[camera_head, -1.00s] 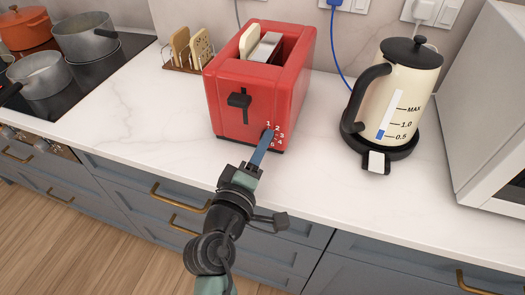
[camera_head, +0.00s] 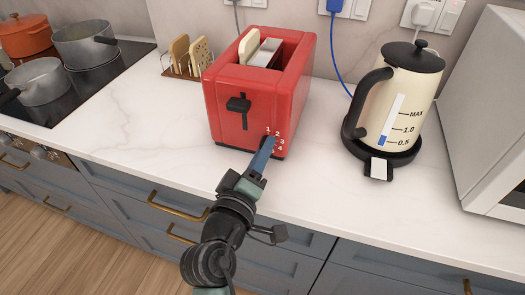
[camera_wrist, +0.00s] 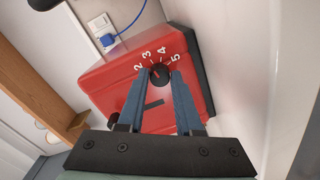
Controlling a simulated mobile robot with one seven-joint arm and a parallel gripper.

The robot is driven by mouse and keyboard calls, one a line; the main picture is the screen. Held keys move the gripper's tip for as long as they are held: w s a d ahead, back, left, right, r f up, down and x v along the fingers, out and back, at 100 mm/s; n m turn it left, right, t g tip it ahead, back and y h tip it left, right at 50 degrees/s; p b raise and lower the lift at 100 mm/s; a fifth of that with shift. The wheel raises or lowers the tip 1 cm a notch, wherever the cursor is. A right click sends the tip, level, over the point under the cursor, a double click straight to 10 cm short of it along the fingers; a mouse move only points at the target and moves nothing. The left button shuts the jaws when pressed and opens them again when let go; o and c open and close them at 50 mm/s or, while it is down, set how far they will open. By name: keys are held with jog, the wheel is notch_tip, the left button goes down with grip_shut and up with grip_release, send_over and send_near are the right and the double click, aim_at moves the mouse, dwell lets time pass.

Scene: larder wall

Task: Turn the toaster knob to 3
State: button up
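The red toaster (camera_head: 225,110) stands on the white counter with bread in its slots. In the wrist view, its black round knob (camera_wrist: 160,77) sits between my gripper's blue fingertips, with white numerals 2 to 5 showing around it. My gripper (camera_wrist: 160,82) looks closed on the knob, one finger on each side. The knob's pointer is too small to read surely. In the head view, my gripper (camera_head: 269,141) reaches the lower right of the toaster's front and hides the knob. The black lever (camera_head: 238,104) is left of and above it.
A cream kettle (camera_head: 412,85) on its black base stands to the right, with a microwave (camera_head: 495,110) beyond it. A toast rack (camera_head: 188,60) and a hob with pots (camera_head: 85,42) are to the left. Counter in front of the toaster is clear.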

jog(key=o, duration=0.4)
jog(key=b+v, duration=0.1)
jog(key=v, duration=1.2)
